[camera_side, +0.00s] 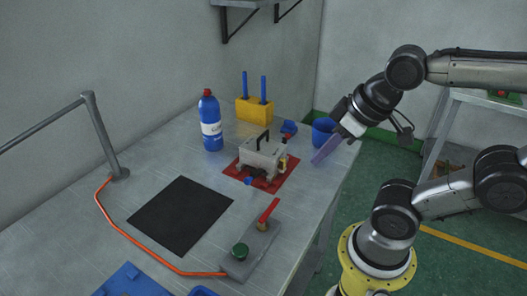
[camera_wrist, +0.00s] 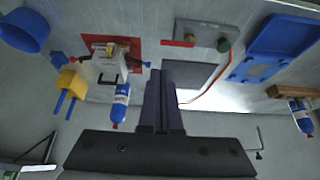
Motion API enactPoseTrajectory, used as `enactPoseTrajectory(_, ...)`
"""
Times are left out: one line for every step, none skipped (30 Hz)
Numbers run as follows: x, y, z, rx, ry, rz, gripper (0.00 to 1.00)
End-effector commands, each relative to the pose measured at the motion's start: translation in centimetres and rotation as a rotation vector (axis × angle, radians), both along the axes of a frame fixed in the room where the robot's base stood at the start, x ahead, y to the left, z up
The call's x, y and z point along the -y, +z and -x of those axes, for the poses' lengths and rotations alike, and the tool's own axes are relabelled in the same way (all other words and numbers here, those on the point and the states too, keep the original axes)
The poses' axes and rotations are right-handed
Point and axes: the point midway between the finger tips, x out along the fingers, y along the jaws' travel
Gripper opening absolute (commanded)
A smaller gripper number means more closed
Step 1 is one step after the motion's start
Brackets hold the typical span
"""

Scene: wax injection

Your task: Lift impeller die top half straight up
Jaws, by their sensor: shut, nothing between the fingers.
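The impeller die (camera_side: 262,158) is a grey metal block with a dark handle on its top. It sits on a red mat (camera_side: 232,171) on the metal bench. Its two halves are hard to tell apart at this size. My gripper (camera_side: 318,159) is to the right of the die, above the bench's right edge and apart from the die. In the wrist view the die (camera_wrist: 108,62) is at upper left, beside my gripper (camera_wrist: 167,72). The long dark fingers are together with nothing between them.
A blue bottle (camera_side: 210,122) and a yellow holder (camera_side: 255,110) with blue rods stand behind the die. A blue bucket (camera_side: 323,131) is close to my gripper. A black mat (camera_side: 182,216) and a control box (camera_side: 250,248) with a red lever are nearer the front.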

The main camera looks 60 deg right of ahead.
Motion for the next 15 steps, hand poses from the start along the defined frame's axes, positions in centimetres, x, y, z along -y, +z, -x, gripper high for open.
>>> enactPoseTrajectory(0.00, 0.00, 0.00, 0.000, 0.000, 0.000, 0.00)
enactPoseTrajectory(0.00, 0.00, 0.00, 0.000, 0.000, 0.000, 0.00)
enactPoseTrajectory(0.00, 0.00, 0.00, 0.000, 0.000, 0.000, 0.00)
enactPoseTrajectory(0.00, 0.00, 0.00, 0.000, 0.000, 0.000, 0.00)
enactPoseTrajectory(0.00, 0.00, 0.00, 0.000, 0.000, 0.000, 0.04)
enactPoseTrajectory(0.00, 0.00, 0.00, 0.000, 0.000, 0.000, 0.11)
enactPoseTrajectory(0.00, 0.00, 0.00, 0.000, 0.000, 0.000, 0.16)
enactPoseTrajectory(0.00, 0.00, 0.00, 0.000, 0.000, 0.000, 0.22)
enactPoseTrajectory(0.00, 0.00, 0.00, 0.000, 0.000, 0.000, 0.29)
enactPoseTrajectory(0.00, 0.00, 0.00, 0.000, 0.000, 0.000, 0.34)
enactPoseTrajectory(0.00, 0.00, 0.00, 0.000, 0.000, 0.000, 0.40)
enactPoseTrajectory(0.00, 0.00, 0.00, 0.000, 0.000, 0.000, 0.47)
enactPoseTrajectory(0.00, 0.00, 0.00, 0.000, 0.000, 0.000, 0.47)
enactPoseTrajectory(0.00, 0.00, 0.00, 0.000, 0.000, 0.000, 0.47)
enactPoseTrajectory(0.00, 0.00, 0.00, 0.000, 0.000, 0.000, 0.47)
